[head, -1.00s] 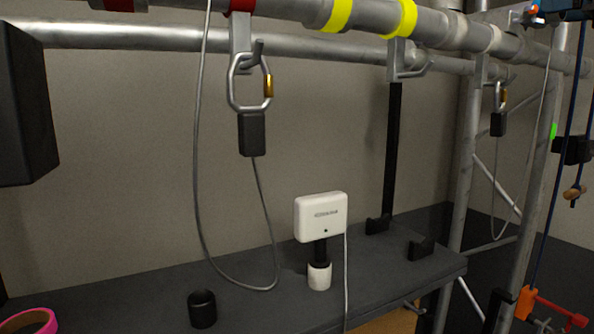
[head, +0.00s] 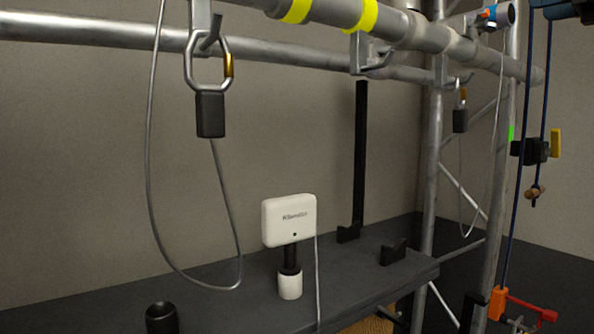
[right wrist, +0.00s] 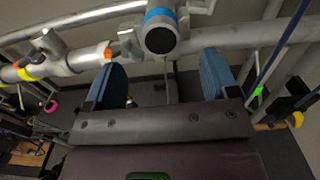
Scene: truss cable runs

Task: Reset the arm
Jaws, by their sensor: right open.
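My right gripper (right wrist: 166,88) shows in the right wrist view with its two blue fingers spread wide apart. Nothing is between the fingers. Beyond them is a grey truss tube with a blue-ringed, dark-capped end (right wrist: 161,38).
In the head view, a carabiner (head: 209,62) with a black block (head: 210,114) hangs from a truss hook on a grey cable. A white box (head: 288,220) stands on the dark shelf (head: 232,297). Blue ropes (head: 517,170) and an orange clamp (head: 497,303) are at right.

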